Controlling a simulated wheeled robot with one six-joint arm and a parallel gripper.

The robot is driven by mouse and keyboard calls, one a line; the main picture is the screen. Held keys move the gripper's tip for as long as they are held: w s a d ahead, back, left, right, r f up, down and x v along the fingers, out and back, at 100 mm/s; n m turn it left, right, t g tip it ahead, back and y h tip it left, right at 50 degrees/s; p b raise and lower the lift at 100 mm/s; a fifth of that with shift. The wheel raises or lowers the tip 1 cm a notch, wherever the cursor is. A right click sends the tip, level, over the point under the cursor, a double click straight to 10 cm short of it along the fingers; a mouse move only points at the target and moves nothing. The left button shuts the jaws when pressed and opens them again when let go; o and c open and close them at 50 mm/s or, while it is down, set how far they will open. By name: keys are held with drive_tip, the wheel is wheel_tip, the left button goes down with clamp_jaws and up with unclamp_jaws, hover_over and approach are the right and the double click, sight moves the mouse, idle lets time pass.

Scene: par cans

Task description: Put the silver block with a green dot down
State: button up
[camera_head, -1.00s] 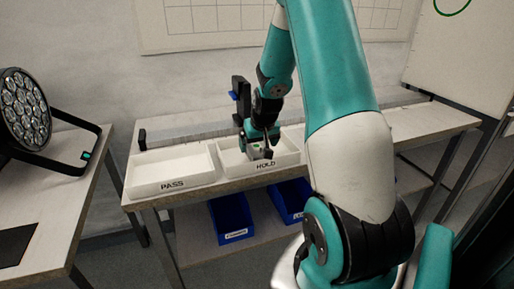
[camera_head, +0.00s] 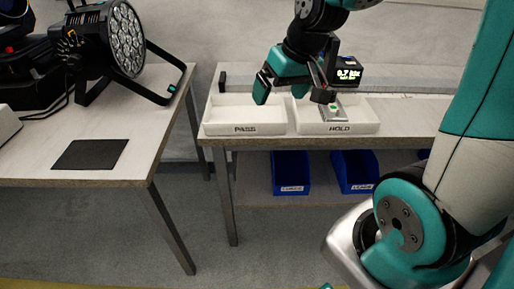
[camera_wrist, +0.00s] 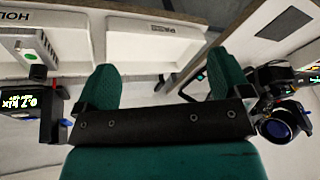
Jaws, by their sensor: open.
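The silver block with a green dot (camera_head: 333,110) lies in the white HOLD tray (camera_head: 365,126). The white PASS tray (camera_head: 258,129) stands left of the HOLD tray and looks empty.
A stage light (camera_head: 115,40) and a dark mat (camera_head: 90,154) are on the left table. Blue bins (camera_head: 290,172) sit on the shelf below the trays. A gap separates the two tables. The bench right of the HOLD tray is clear.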

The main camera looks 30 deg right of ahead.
drive_tip(key=s+a+r+n+g+y, duration=0.35)
drive_tip(key=s+a+n, duration=0.45)
drive_tip(key=s+a, duration=0.85)
wheel_tip(320, 180, up, 8)
drive_tip(key=p, duration=0.8)
drive_tip(key=shift+w+h, duration=0.25)
drive_tip(key=shift+h, duration=0.2)
drive_tip(key=shift+a, duration=0.1)
